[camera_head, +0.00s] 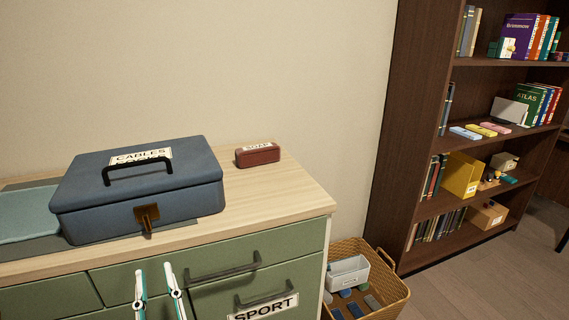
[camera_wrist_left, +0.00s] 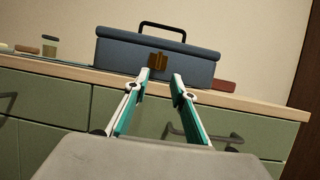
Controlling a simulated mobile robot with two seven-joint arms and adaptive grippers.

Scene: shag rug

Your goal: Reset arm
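My left gripper (camera_head: 157,287) shows at the bottom of the head view, in front of the green drawers of the cabinet. In the left wrist view its two white and teal fingers (camera_wrist_left: 162,86) stand apart with nothing between them. It is open and touches nothing that I can see. The blue-grey box labelled CABLES (camera_head: 95,205) stands shut on the cabinet top behind and above the gripper. It has a black handle and a brown latch (camera_head: 147,214). My right gripper is in neither view.
A red soap box (camera_head: 257,154) lies on the wooden cabinet top (camera_head: 290,192), right of the blue-grey box. A teal tray (camera_head: 28,212) is at the left. A wicker basket (camera_head: 392,300) stands right of the cabinet. A dark bookshelf (camera_head: 400,130) is at the right.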

